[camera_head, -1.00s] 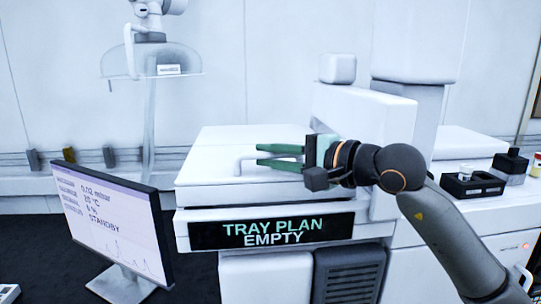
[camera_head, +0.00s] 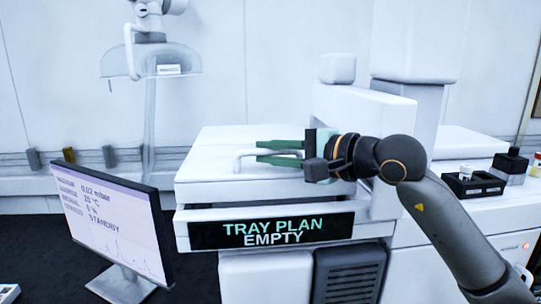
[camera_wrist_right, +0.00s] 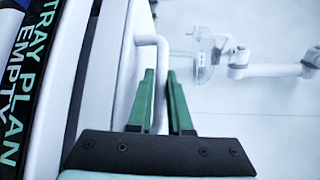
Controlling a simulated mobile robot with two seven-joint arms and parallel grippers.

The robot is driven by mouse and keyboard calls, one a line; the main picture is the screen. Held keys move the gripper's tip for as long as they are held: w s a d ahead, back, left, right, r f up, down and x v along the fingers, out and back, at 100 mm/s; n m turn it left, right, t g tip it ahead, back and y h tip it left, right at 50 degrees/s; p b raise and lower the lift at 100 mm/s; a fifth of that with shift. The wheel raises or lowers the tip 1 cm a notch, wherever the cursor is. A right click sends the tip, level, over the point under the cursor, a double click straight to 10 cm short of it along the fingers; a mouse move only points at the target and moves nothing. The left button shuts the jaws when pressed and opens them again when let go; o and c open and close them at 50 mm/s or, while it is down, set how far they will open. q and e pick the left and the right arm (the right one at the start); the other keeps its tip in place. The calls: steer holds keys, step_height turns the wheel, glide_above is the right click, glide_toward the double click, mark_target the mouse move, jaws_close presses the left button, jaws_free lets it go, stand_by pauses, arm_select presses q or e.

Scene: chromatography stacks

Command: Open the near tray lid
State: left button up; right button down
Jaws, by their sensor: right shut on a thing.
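The near tray lid (camera_head: 215,170) is a flat white slab on the white instrument, above the black "TRAY PLAN EMPTY" panel (camera_head: 272,232). A narrow gap shows under its front edge. A white bar handle (camera_head: 242,154) stands on its top. My right gripper (camera_head: 258,152) reaches in from the right, its green fingers shut on the handle. In the right wrist view the handle (camera_wrist_right: 153,42) runs down between the two green fingers (camera_wrist_right: 160,100). My left gripper is not in view.
A monitor (camera_head: 110,215) reading "STANDBY" stands at the left front. A white upright block (camera_head: 365,125) rises behind my right gripper. A black tray with small vials (camera_head: 473,184) sits on the right counter. The space above the lid is clear.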

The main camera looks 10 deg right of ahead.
steer(key=r, duration=0.2)
steer(key=w+r+m+g, duration=0.1)
steer(key=r, duration=0.1)
steer(key=w+r+m+g+h, duration=0.1)
steer(key=r, duration=0.1)
steer(key=shift+w, duration=0.2)
steer(key=shift+w+r, duration=1.65)
steer(key=shift+r, duration=0.05)
steer(key=c, duration=1.1)
jaws_free()
steer(key=shift+d, duration=0.1)
